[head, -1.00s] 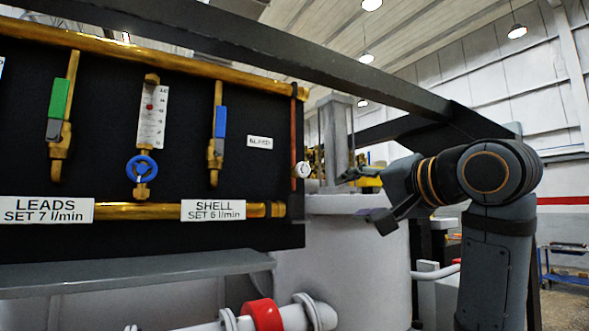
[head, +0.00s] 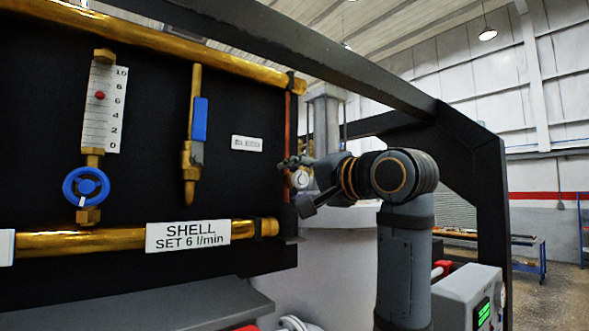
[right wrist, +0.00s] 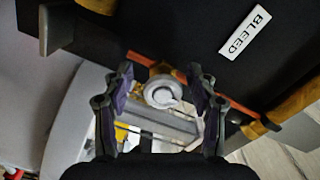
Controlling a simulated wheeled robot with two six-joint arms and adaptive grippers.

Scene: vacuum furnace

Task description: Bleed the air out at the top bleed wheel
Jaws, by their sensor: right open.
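The bleed wheel (head: 300,179) is a small, pale round wheel at the right end of the black panel, by a thin copper pipe. The right wrist view shows the wheel (right wrist: 162,91) face on, between my right gripper's two fingers and a little beyond them. My right gripper (head: 296,180) is open and empty in the head view, its fingers around the wheel's position. The right wrist view also shows the gripper (right wrist: 161,92) with fingers apart, no contact visible. The white BLEED label (head: 247,143) is left of the wheel. My left gripper is not in view.
The panel (head: 150,185) carries a flow gauge (head: 103,106), a blue wheel (head: 86,187), a blue-handled valve (head: 198,120) and a SHELL label (head: 188,235). A dark overhead beam (head: 330,70) slopes above my right arm. A grey shelf (head: 190,308) juts out below.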

